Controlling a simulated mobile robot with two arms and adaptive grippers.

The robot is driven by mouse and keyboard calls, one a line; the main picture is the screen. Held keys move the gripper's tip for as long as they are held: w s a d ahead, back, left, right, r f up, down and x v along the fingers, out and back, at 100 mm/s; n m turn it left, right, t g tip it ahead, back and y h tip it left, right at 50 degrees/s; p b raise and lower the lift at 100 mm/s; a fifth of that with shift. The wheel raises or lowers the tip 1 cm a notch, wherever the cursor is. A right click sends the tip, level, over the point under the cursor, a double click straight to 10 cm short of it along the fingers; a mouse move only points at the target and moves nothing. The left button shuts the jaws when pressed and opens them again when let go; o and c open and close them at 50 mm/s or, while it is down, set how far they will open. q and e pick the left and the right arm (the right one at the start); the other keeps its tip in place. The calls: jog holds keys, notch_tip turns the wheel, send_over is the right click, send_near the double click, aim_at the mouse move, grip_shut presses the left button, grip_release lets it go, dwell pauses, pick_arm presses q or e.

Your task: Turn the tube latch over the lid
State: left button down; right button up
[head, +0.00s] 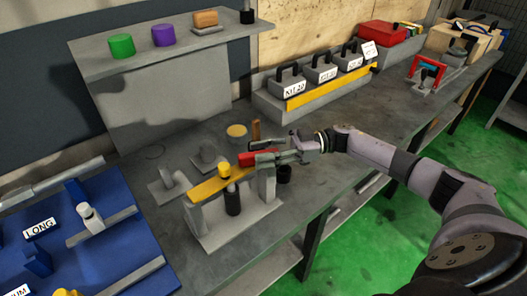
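A grey stand (240,228) on the bench has two posts, with a yellow bar (208,189) lying across the top. A dark tube (232,203) stands upright at the bar, with a yellow knob (224,170) above it. A red piece (245,159) lies at the bar's right end; I cannot tell for sure if it is the latch. My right gripper (256,152) comes in from the right, with its dark fingers at the red piece. Whether they are closed on it is unclear. No separate lid is clearly visible. My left gripper is out of view.
A blue board (130,262) with holders marked LONG fills the lower left. Small grey brackets and a yellow-topped cup (236,131) stand behind the stand. Labelled grey boxes (321,72) line the bench's back. A raised shelf (175,42) holds coloured cylinders.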

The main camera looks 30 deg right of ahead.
jog(key=v, duration=1.2)
jog(key=shift+s, duration=0.1)
